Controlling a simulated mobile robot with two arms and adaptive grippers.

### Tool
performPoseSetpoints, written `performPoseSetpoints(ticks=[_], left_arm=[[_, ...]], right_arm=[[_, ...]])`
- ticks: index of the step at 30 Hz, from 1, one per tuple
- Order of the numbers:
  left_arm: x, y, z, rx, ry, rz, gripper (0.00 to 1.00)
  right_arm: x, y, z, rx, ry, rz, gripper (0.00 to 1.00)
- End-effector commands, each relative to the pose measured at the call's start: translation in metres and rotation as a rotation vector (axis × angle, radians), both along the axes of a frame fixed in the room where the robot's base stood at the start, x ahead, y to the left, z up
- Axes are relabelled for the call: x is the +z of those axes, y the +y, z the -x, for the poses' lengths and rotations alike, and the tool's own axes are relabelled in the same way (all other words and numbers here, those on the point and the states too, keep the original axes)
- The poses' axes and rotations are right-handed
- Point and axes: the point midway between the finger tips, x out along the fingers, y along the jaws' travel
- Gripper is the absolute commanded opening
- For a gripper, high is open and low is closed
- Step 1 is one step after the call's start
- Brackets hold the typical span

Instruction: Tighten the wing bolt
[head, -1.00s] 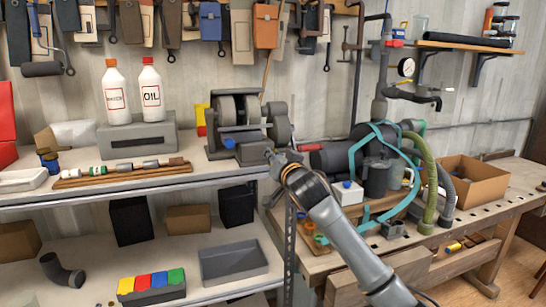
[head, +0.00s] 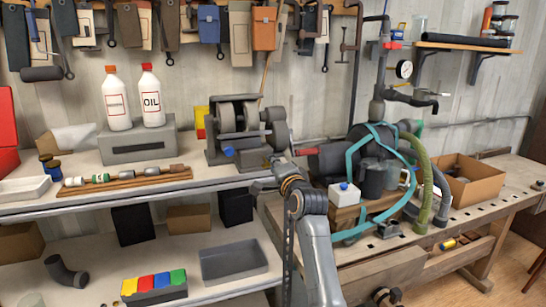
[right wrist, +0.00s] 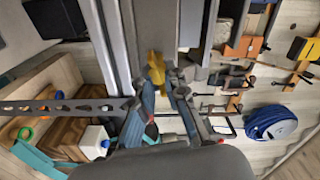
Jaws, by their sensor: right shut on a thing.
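The bench grinder (head: 240,128) stands on the upper shelf in the head view, with a blue part at its front. My right gripper (head: 277,162) reaches up to the grinder's lower right side. The wing bolt is too small or hidden to make out in the head view. In the right wrist view a yellow piece, which looks like the wing bolt (right wrist: 156,68), sits at the fingertips of my right gripper (right wrist: 166,92). The fingers are shut on it, though the exact contact is hard to see. My left gripper is not in view.
Two white oil bottles (head: 152,95) stand on a grey box (head: 138,143) left of the grinder. A wooden rack (head: 125,181) lies in front. A workbench with teal hoses and a cardboard box (head: 470,180) stands to the right. A perforated upright (head: 288,245) is close beside my right arm.

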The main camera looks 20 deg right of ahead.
Motion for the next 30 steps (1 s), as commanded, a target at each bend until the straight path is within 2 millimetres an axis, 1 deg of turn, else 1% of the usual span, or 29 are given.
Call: performPoseSetpoints(ticks=[1, 3, 12, 19, 30], left_arm=[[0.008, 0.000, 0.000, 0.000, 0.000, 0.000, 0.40], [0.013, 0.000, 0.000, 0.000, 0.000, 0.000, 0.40], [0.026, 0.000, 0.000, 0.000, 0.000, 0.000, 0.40], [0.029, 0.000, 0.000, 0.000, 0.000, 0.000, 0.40], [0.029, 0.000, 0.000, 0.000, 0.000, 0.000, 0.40]], right_arm=[[0.001, 0.000, 0.000, 0.001, 0.006, -0.041, 0.00], [0.001, 0.001, 0.000, 0.001, 0.007, -0.090, 0.00], [-0.002, 0.000, 0.000, 0.000, 0.012, -0.231, 0.00], [-0.004, 0.000, 0.000, 0.000, 0.012, -0.273, 0.00], [-0.004, -0.001, 0.000, 0.000, 0.013, -0.277, 0.00]])
